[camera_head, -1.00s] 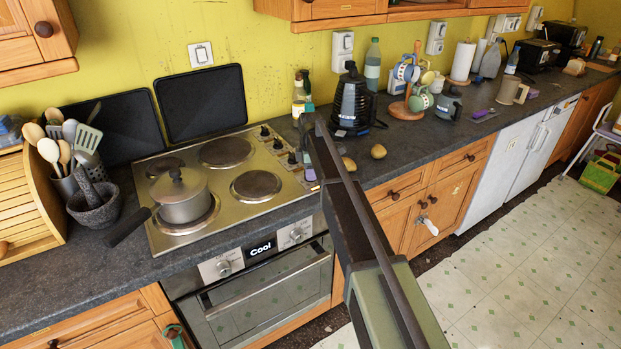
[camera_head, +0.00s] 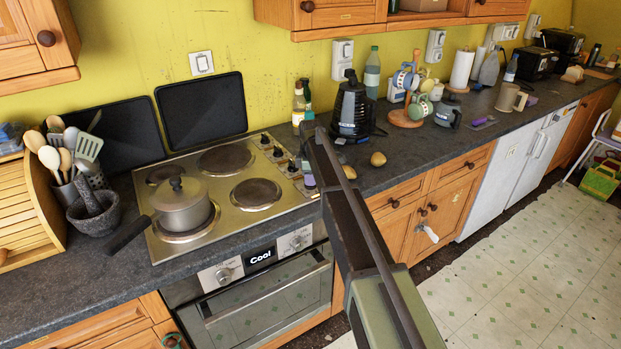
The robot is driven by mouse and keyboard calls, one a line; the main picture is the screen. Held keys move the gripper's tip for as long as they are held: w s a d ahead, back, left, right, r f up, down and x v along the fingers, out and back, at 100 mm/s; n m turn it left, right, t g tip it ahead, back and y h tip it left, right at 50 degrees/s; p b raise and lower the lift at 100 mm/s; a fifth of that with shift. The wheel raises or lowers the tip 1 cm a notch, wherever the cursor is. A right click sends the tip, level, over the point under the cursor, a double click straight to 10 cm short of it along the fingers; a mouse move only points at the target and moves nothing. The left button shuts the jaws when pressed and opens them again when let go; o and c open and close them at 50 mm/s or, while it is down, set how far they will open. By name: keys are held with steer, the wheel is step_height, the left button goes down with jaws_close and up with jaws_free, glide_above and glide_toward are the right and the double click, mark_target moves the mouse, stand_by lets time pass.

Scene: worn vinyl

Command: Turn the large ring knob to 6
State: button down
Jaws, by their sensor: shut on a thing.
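The steel hob (camera_head: 222,219) has several ring plates. A row of small dark knobs runs along its right side, including one beside the back right plate (camera_head: 265,137) and one further forward (camera_head: 291,165). My arm reaches in from the lower right.
A kettle (camera_head: 353,107) and two potatoes (camera_head: 377,159) are right of the hob. The oven (camera_head: 262,293) below has a display reading "Cool".

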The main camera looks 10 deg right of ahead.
steer(key=m, duration=1.8)
steer(key=shift+m, duration=0.4)
steer(key=m, duration=0.3)
steer(key=shift+m, duration=0.3)
steer(key=m, duration=0.6)
steer(key=shift+m, duration=0.4)
